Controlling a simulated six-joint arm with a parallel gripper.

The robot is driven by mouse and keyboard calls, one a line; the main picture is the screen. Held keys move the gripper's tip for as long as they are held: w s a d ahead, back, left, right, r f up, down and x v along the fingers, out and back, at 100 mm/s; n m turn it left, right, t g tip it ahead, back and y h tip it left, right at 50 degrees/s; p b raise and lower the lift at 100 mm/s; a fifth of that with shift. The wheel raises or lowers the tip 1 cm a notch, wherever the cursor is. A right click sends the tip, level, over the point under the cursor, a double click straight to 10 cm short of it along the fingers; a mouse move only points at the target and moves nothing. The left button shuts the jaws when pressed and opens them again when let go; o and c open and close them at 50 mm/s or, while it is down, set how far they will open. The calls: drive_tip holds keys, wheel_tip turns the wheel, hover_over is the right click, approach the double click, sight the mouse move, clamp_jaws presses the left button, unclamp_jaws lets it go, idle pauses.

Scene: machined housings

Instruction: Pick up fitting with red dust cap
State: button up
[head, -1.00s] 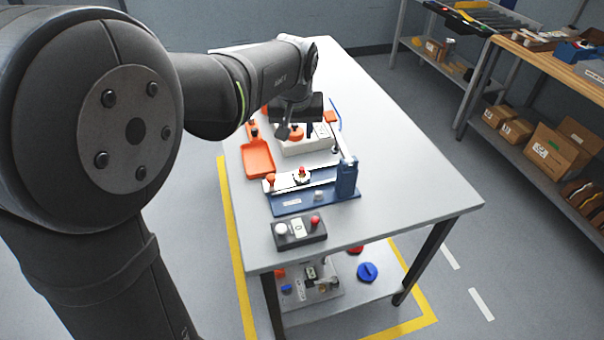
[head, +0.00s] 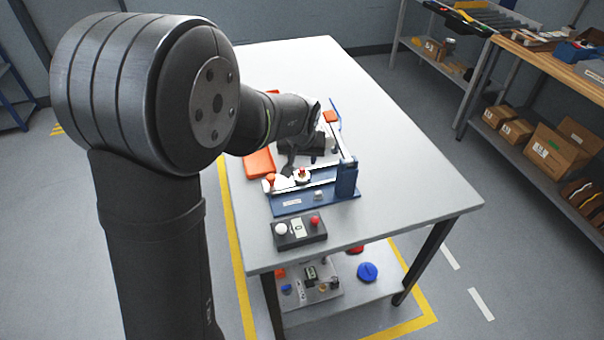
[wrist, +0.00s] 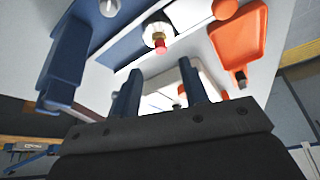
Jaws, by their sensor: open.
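The fitting with the red dust cap (head: 302,175) sits on the blue-and-white fixture near the front of the table. In the wrist view the fitting (wrist: 157,32) has a white body, a dark ring and a red tip, and stands beyond my fingertips. My gripper (wrist: 158,80) is open, its two dark fingers apart with nothing held between them. In the head view my gripper (head: 289,166) is close beside the fitting, on its far left side, and partly hidden by my wrist. No contact shows.
A blue upright post (head: 347,180) stands at the fixture's right end. An orange tray (head: 259,163) lies to the left. A black control box (head: 299,231) with a red and a white knob sits in front. The table's right side (head: 420,190) is clear.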

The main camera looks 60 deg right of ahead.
sight(302, 168)
drive_tip(key=x, duration=0.3)
drive_tip(key=shift+a+f, duration=0.15)
drive_tip(key=shift+f, duration=0.3)
drive_tip(key=shift+w+d+f, duration=0.15)
drive_tip(key=shift+d+f, duration=0.1)
drive_tip(key=shift+f, duration=0.35)
drive_tip(key=shift+c, duration=0.2)
clamp_jaws()
